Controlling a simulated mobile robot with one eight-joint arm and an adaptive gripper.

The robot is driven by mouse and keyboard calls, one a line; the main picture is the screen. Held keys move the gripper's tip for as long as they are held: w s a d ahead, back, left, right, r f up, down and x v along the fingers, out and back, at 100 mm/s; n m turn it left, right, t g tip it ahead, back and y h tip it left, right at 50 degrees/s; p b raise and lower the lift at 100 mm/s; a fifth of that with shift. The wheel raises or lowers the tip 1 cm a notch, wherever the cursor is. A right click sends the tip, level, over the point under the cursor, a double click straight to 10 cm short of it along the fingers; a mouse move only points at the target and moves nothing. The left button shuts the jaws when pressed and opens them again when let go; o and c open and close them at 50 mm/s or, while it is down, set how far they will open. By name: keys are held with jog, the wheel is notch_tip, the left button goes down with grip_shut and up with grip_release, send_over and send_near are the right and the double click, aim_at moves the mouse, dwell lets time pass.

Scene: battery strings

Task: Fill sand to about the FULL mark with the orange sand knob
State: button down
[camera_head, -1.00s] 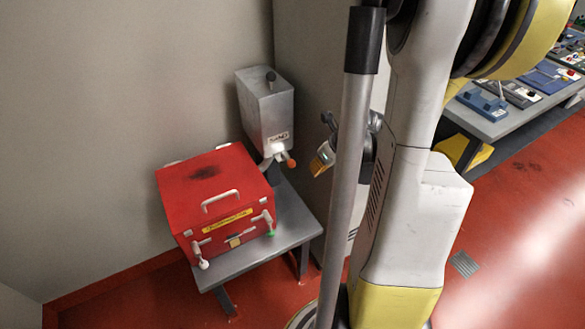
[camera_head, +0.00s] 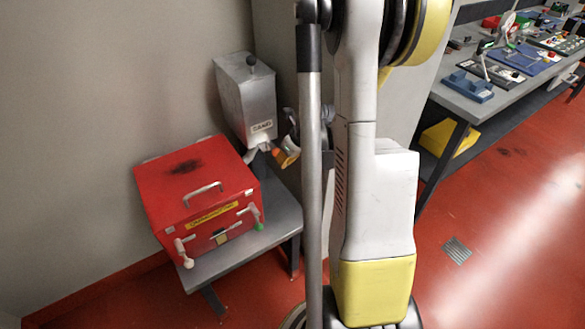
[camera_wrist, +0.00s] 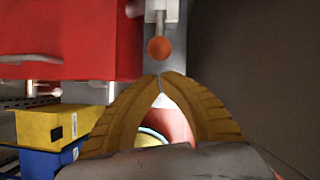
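The grey metal sand dispenser (camera_head: 243,92) stands at the back of the small table, with a SAND label and a dark knob on top. The round orange sand knob (camera_wrist: 159,48) shows in the wrist view just beyond my fingertips. My gripper (camera_wrist: 160,78) has its ribbed yellow fingers meeting at the tips, with a gap lower down and nothing held. In the head view my gripper (camera_head: 283,156) is beside the dispenser's lower outlet, overlapping the knob area. I cannot tell whether it touches the knob. No FULL mark or sand level can be made out.
A red box (camera_head: 188,185) with a white handle, latches and a dark patch on its lid sits closed on the grey table (camera_head: 285,222). A workbench with devices (camera_head: 478,118) is at the right. Red floor is open at the lower right.

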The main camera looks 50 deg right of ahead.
jog(key=shift+w+r, duration=0.1)
jog(key=shift+w, duration=0.25)
